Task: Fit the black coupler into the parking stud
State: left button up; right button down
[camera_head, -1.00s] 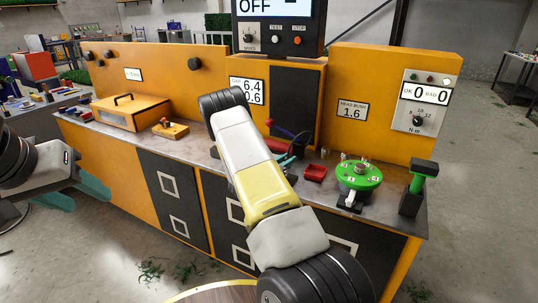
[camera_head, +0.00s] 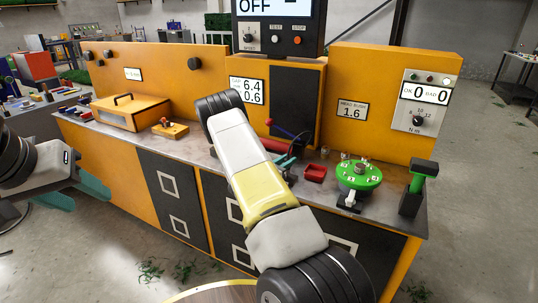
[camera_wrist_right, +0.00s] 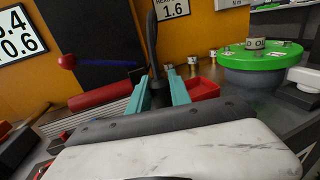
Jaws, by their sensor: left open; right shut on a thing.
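My right gripper (camera_wrist_right: 160,92) has its teal fingers shut on a dark upright piece, which I take for the black coupler (camera_wrist_right: 152,42). It stands up from between the fingertips, its lower end hidden by them. In the head view my right forearm covers most of this gripper, over the bench. Several small brass-coloured studs (camera_wrist_right: 190,61) stand behind and to the right of the fingers; I cannot tell which one is the parking stud. My left gripper (camera_head: 78,194) is open and empty at the left, in front of the bench and away from the parts.
A red tray (camera_head: 315,172) lies just right of the right gripper. A red roller (camera_wrist_right: 98,96) lies left of the fingers. The orange panel (camera_head: 388,95) rises behind.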

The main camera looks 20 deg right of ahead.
jog(key=shift+f, duration=0.2)
jog(key=shift+f, duration=0.35)
jog(key=shift+f, duration=0.4)
jog(key=c, duration=1.1)
grip_release()
jog(key=v, duration=0.7)
jog(key=shift+s+a, duration=0.25)
jog(key=shift+a, duration=0.05)
